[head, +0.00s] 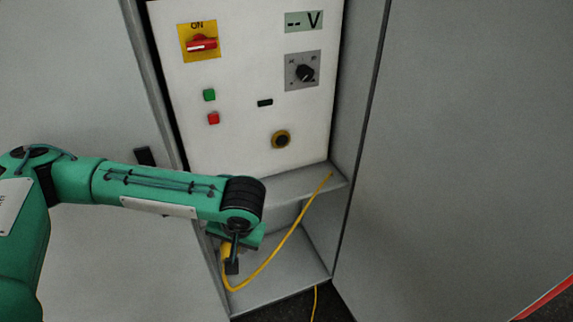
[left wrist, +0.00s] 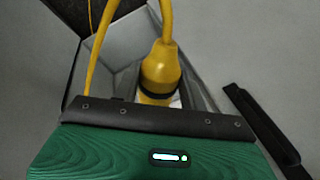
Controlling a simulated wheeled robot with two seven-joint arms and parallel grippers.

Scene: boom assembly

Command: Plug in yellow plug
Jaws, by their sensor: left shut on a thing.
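The yellow plug (left wrist: 160,72) is in the left wrist view, just beyond my gripper's edge, with its yellow cable rising from its end. In the head view only a small part of the plug (head: 225,249) shows beside my left gripper (head: 232,266). My left gripper is shut on the plug, low in the cabinet's recess and below the panel. The yellow cable (head: 275,250) loops from the plug up to the ledge at the right. My right gripper is not in view.
The white panel (head: 240,100) carries a red switch on a yellow plate (head: 201,43), a green button (head: 209,95), a red button (head: 213,118), a black knob (head: 305,72) and a display (head: 304,21). Grey cabinet walls flank the recess. A black handle (left wrist: 262,125) is at the right in the wrist view.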

